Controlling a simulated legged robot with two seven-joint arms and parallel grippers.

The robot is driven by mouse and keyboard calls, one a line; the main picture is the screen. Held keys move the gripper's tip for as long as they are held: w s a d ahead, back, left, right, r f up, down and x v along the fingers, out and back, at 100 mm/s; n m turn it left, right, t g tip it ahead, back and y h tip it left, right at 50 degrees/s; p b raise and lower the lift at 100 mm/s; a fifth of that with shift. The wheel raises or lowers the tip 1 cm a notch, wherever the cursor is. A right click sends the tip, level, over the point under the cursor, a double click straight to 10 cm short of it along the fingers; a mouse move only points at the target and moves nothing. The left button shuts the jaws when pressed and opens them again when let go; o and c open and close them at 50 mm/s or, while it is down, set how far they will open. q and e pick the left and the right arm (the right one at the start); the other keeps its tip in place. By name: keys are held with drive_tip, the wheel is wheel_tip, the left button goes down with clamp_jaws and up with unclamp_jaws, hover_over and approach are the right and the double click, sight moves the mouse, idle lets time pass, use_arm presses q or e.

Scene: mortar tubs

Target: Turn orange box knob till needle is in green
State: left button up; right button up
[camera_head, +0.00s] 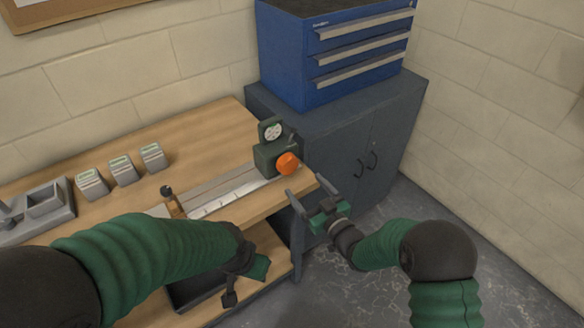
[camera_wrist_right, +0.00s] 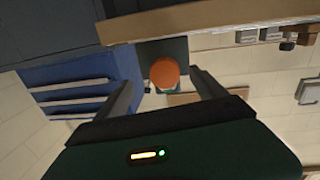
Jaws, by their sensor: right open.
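The orange knob (camera_head: 288,163) sits on the front of a dark green box (camera_head: 264,160) at the right end of the bench. A round white dial (camera_head: 273,131) stands on top of the box; its needle and any green zone are too small to read. My right gripper (camera_head: 309,190) is open and empty, in front of the knob and apart from it. In the right wrist view the knob (camera_wrist_right: 165,72) shows between the two open fingers (camera_wrist_right: 162,80), farther off than their tips. My left gripper (camera_head: 245,280) is low at the bench's front edge, its jaws unclear.
A metal rail (camera_head: 225,195) runs along the wooden bench (camera_head: 210,135) to the box. Several small grey blocks (camera_head: 123,171) and a grey tray (camera_head: 40,205) are at left. A grey cabinet (camera_head: 335,125) with a blue drawer unit (camera_head: 290,60) stands behind right. Floor at right is clear.

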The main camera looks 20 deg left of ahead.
use_arm(q)
drive_tip(key=shift+a+r+p, duration=0.15)
drive_tip(key=shift+r+p, duration=0.35)
use_arm(e)
drive_tip(key=v, duration=1)
drive_tip(key=shift+s+d+f, duration=0.25)
drive_tip(key=shift+s+f, duration=0.05)
drive_tip(key=shift+s, duration=0.05)
use_arm(q)
drive_tip(key=shift+f, duration=0.1)
drive_tip(key=shift+a, duration=0.15)
use_arm(e)
drive_tip(key=shift+a, duration=0.1)
